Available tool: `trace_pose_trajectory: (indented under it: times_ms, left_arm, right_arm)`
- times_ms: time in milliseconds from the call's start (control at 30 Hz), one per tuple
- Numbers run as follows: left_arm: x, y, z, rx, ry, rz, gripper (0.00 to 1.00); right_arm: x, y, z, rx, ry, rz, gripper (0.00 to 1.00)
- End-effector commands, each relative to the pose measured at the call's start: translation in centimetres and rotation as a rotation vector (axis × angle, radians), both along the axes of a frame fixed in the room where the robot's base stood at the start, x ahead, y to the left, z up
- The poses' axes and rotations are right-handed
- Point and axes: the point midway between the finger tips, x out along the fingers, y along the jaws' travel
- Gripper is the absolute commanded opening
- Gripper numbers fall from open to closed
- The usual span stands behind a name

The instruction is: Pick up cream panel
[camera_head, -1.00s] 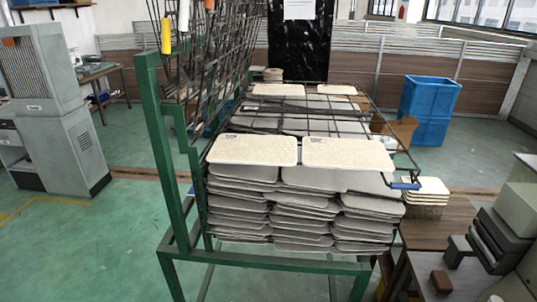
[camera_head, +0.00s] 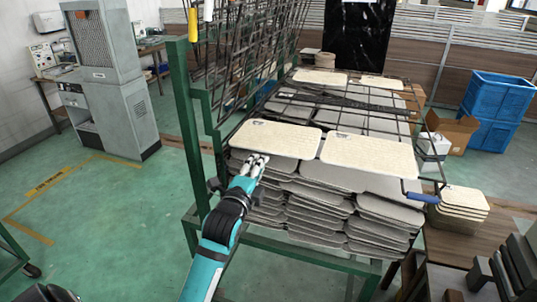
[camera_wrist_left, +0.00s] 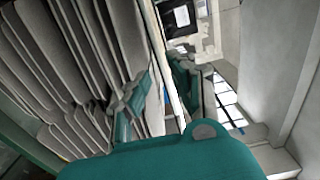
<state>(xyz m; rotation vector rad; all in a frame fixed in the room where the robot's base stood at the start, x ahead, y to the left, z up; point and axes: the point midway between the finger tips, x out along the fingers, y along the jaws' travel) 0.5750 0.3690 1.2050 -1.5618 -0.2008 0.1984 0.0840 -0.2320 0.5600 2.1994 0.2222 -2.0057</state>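A cream panel (camera_head: 276,137), flat and rectangular with rounded corners, lies at the front left of the wire rack shelf. A second cream panel (camera_head: 369,154) lies to its right. My left gripper (camera_head: 259,160) is at the front edge of the left cream panel. In the left wrist view the fingers (camera_wrist_left: 158,85) stand apart, with a pale panel edge (camera_wrist_left: 166,52) running between them. The panel looks level, still resting on the rack. My right gripper is out of view.
Grey panels (camera_head: 320,205) are stacked in several layers under the cream ones. The green rack frame (camera_head: 187,130) rises left of my gripper. A blue-handled bar (camera_head: 423,198) juts out at the right. More cream panels (camera_head: 463,200) sit on a side table. Green floor lies clear at left.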

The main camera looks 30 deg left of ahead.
Motion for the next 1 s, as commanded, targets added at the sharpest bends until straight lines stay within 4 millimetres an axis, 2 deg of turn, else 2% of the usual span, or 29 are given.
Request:
trace_pose_trajectory:
  times_ms: [33,267,500,900,1000]
  left_arm:
    - [0.8,0.2,-0.2,-0.001,-0.003,0.0,0.23]
    - [4.1,1.0,-0.2,-0.003,-0.002,0.0,0.23]
    - [6.2,1.6,0.0,0.0,0.001,-0.001,0.23]
    - [6.7,1.7,0.0,-0.001,0.001,-0.001,0.23]
    - [6.7,1.7,0.0,-0.002,0.0,-0.001,0.17]
  right_arm:
    - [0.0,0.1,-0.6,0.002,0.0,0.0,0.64]
    - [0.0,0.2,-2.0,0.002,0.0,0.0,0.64]
    - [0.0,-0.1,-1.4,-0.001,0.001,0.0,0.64]
    - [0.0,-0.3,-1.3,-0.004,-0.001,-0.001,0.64]
    - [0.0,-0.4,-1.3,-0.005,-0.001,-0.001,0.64]
